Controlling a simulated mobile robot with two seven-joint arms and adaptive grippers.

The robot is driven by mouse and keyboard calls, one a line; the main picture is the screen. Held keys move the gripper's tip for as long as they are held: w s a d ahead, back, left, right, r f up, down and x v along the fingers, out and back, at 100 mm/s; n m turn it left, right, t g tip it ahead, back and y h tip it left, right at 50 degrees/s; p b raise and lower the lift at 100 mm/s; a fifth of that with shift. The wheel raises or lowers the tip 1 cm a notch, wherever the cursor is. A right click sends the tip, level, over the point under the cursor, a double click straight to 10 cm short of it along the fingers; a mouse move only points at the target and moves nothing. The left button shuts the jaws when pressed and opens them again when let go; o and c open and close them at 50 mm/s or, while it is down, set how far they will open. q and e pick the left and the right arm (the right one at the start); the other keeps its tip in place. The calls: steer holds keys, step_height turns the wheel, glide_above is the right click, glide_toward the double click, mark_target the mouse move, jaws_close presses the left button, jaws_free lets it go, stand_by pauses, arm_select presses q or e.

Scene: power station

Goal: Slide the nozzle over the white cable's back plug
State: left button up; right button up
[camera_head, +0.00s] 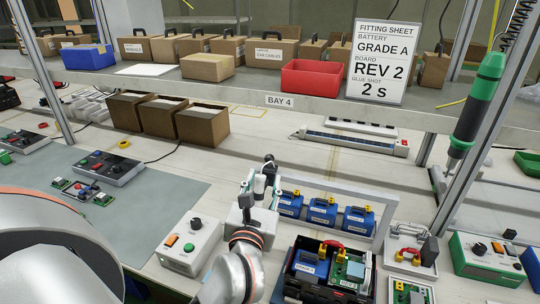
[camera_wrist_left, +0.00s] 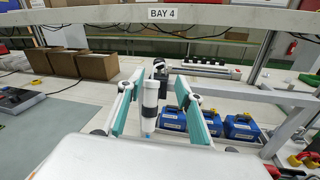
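My left gripper (camera_head: 264,178) is over the middle of the bench. In the wrist view its two teal-padded fingers (camera_wrist_left: 158,88) stand apart. A white cylinder with a black tip (camera_wrist_left: 150,103) stands between them, with gaps visible on both sides. It may be the nozzle, but I cannot confirm that. A pale looped cable (camera_head: 407,230) lies on a light tray at right, beside a dark block (camera_head: 429,251). It may be the white cable; I cannot tell which plug is the back one. My right gripper is not in view.
Blue batteries (camera_head: 322,211) stand in a row behind a black case (camera_head: 290,292) holding a battery, a board and a red cable. A grey control box (camera_head: 190,247) stands left of the gripper. A green tool (camera_head: 476,105) hangs at right. The shelf edge (camera_head: 330,108) crosses behind.

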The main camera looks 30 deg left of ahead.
mark_target(269, 161)
arm_select(q)
steer(key=p+x, duration=0.1)
steer(key=x, duration=0.9)
steer(key=shift+w+a, duration=0.2)
steer(key=shift+w, duration=0.15)
jaws_close()
